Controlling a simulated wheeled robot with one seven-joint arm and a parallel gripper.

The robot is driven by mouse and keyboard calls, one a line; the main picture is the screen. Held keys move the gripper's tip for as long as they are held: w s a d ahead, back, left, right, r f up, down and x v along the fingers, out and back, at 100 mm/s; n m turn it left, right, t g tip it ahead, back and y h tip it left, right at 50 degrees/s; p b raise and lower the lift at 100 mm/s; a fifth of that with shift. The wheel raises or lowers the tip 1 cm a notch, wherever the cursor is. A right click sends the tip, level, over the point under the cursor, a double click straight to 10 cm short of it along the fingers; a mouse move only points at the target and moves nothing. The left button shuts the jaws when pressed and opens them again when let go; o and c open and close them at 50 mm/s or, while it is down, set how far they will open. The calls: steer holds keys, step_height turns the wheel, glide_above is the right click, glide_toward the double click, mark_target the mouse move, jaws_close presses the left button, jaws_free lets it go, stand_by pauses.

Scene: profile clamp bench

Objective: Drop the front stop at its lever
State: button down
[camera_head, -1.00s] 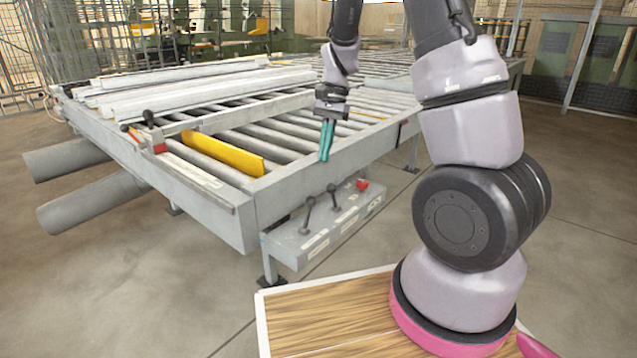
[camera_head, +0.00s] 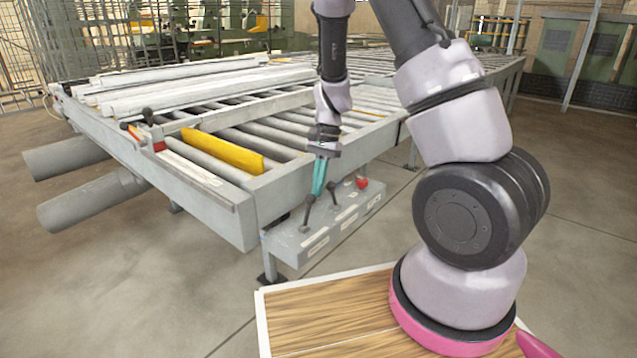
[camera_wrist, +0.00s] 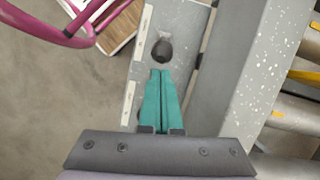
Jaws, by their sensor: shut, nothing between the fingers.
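A grey control box (camera_head: 350,214) juts from the front of the roller bench and carries two dark levers. The left lever (camera_head: 307,213) and the right lever (camera_head: 332,194) both stand up with a lean. A yellow plate (camera_head: 222,151) stands raised between the rollers; I cannot tell whether it is the front stop. My gripper (camera_head: 316,193) is shut and empty, its teal fingers pointing down close by the left lever's knob. In the wrist view a dark round knob (camera_wrist: 162,50) lies just beyond the fingertips (camera_wrist: 160,72); contact cannot be told.
A red knob (camera_head: 361,182) sits at the box's far end. The bench frame (camera_head: 258,205) rises right beside the box. Long pale profiles (camera_head: 190,88) lie across the rollers at the back. A red-and-black clamp (camera_head: 154,138) sits at the left edge.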

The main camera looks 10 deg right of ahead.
steer(key=shift+a+r, duration=0.1)
steer(key=shift+a, duration=0.05)
steer(key=shift+s+a+r, duration=0.1)
steer(key=shift+s+a, duration=0.05)
steer(key=shift+s, duration=0.05)
